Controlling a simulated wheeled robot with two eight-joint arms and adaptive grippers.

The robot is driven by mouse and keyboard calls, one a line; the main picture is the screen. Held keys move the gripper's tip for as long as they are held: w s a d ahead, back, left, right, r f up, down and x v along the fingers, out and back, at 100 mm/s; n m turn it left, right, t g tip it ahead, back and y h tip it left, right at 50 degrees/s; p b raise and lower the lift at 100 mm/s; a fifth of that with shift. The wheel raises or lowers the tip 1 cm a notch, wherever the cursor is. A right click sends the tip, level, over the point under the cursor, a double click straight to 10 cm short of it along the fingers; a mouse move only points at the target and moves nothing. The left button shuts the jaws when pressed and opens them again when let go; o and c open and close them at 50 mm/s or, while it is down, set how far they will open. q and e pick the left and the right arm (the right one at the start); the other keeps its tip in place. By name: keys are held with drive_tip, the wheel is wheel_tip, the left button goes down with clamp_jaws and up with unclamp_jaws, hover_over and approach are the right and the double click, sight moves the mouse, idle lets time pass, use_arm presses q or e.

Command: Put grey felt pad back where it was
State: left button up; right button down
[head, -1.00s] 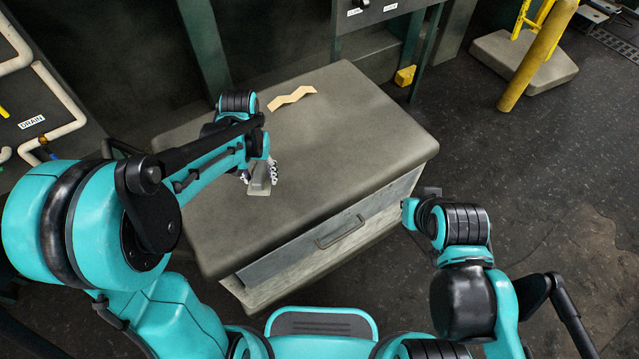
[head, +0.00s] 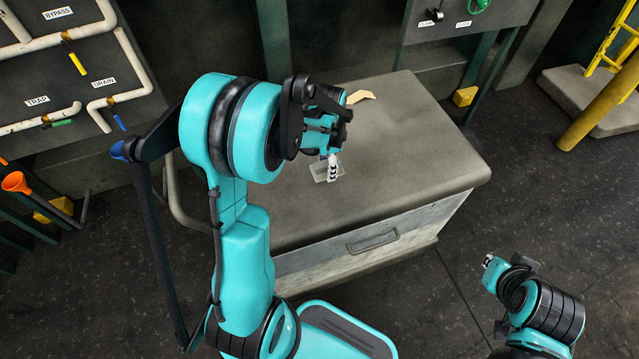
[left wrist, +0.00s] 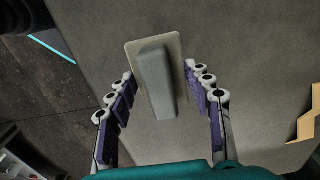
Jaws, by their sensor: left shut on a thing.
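The grey felt pad (left wrist: 155,80) shows in the left wrist view as a pale flat plate with a long grey raised block along its middle. My left gripper (left wrist: 159,76) is shut on it, with the purple-padded fingers at either side of the block. In the head view the pad (head: 322,170) hangs under my left gripper (head: 333,162), over the left part of the grey cabinet top (head: 410,150). I cannot tell whether it touches the top. My right gripper (head: 489,262) is right of the cabinet, small and partly hidden; its jaws are unclear.
A pale wooden zigzag piece (head: 361,96) lies at the back of the cabinet top, partly behind my left arm. The right part of the top is clear. A wall panel with pipes (head: 75,75) stands left; a yellow post (head: 600,110) stands right.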

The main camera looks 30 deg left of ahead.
sight(319, 174)
use_arm(q)
drive_tip(key=s+f, duration=0.1)
drive_tip(key=s+a, duration=0.1)
drive_tip(key=shift+s+f+b, duration=0.3)
drive_tip(key=shift+f, duration=0.1)
drive_tip(key=shift+f+b, duration=0.85)
drive_tip(key=shift+f, duration=1.05)
drive_tip(key=shift+f, duration=0.15)
drive_tip(key=o, duration=1.1)
